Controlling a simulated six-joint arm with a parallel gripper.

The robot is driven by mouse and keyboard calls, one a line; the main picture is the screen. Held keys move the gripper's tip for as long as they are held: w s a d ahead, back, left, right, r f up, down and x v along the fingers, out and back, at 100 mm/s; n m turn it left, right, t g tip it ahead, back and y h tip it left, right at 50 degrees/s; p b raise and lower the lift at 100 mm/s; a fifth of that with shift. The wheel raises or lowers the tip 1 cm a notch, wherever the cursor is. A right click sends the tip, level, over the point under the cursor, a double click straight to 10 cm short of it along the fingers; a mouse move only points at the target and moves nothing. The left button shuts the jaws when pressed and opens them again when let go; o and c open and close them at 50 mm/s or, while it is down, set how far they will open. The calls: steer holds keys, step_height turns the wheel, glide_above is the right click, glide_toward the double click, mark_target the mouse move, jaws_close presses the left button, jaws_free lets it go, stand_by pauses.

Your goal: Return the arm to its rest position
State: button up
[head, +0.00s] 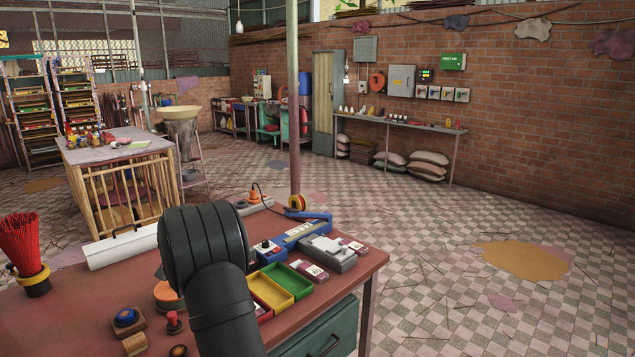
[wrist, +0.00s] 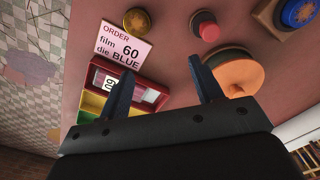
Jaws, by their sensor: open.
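My gripper (wrist: 160,68) is open over the red-brown bench top, with nothing between its two dark fingers in the wrist view. In the head view my black arm rises from the bottom edge and hides the gripper. In the wrist view a pink order card (wrist: 122,45) reads "ORDER film 60 die BLUE" and lies left of the fingers. A dark red box (wrist: 152,95) with a "60" label shows partly behind the left finger. An orange round piece (wrist: 237,72) sits behind the right finger; it also shows in the head view (head: 165,291).
On the bench (head: 365,262) stand a yellow and green tray (head: 270,292), a blue sealer (head: 300,234), a grey device (head: 330,252), a white roll (head: 120,247) and red sticks (head: 20,240). A blue die (head: 126,316) and red knob (head: 173,320) lie at the front left.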

steer(key=d+f+m, duration=0.2)
steer(key=d+m, duration=0.1)
steer(key=d, duration=2.5)
steer(key=s+d+f+n, duration=0.1)
steer(key=s+d+f, duration=0.1)
steer(key=f, duration=0.5)
steer(key=s+d+f+n, duration=0.1)
steer(key=s+d+f, duration=0.2)
steer(key=f, duration=0.4)
steer(key=shift+s, duration=0.65)
steer(key=shift+o, duration=0.4)
steer(key=shift+d, duration=0.1)
